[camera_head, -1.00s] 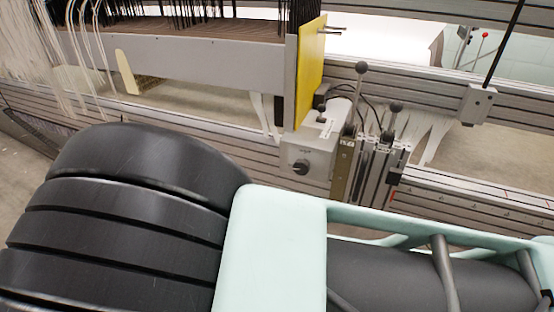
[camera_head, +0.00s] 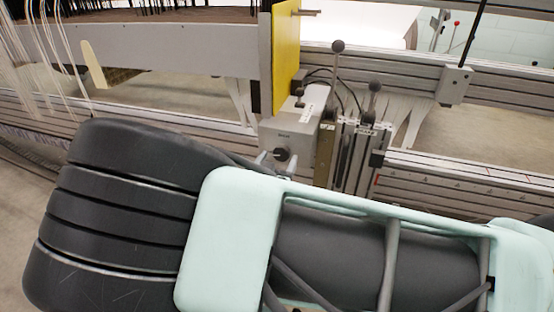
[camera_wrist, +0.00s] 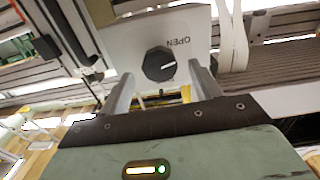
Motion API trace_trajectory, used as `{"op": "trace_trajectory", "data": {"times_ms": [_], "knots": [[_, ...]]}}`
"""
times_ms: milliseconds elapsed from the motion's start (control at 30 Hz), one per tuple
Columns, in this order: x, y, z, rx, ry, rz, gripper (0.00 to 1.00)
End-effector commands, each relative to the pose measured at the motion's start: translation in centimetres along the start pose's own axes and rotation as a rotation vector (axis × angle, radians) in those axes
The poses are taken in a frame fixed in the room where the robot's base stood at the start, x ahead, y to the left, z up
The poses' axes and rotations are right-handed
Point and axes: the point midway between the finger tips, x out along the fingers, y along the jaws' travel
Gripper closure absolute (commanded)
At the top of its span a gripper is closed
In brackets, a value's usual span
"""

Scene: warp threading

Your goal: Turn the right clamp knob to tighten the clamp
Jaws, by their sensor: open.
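In the head view, the knob (camera_head: 281,154) shows small and dark on the box (camera_head: 300,127), below the yellow plate. My gripper (camera_wrist: 161,74) is open, with its two grey fingers on either side of the knob in the wrist view. In the head view, the fingertips (camera_head: 277,158) show just at the knob. I cannot tell whether they touch it.
A yellow plate (camera_head: 286,60) stands directly above the box. Two ball-topped levers (camera_head: 338,47) (camera_head: 375,87) and metal rails (camera_head: 348,155) stand close to its right. White threads (camera_head: 40,50) hang at the far left.

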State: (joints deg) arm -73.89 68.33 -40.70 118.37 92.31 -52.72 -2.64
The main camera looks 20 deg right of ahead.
Motion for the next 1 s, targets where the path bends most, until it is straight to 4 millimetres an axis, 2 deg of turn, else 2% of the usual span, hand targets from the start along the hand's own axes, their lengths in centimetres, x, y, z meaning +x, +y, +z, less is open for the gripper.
{"op": "trace_trajectory", "data": {"times_ms": [200, 500, 533, 600, 700, 1000], "knots": [[1.9, 0.0, 0.0, 0.001, 0.001, -0.001, 0.37], [2.2, -0.1, 0.0, 0.001, 0.0, -0.001, 0.37], [2.2, -0.1, 0.0, 0.001, 0.0, -0.001, 0.4], [2.2, 0.0, 0.0, 0.001, 0.0, -0.001, 0.59], [2.2, 0.0, 0.0, 0.0, 0.0, -0.001, 0.81], [2.2, 0.0, -0.1, 0.024, 0.0, 0.0, 0.81]]}}
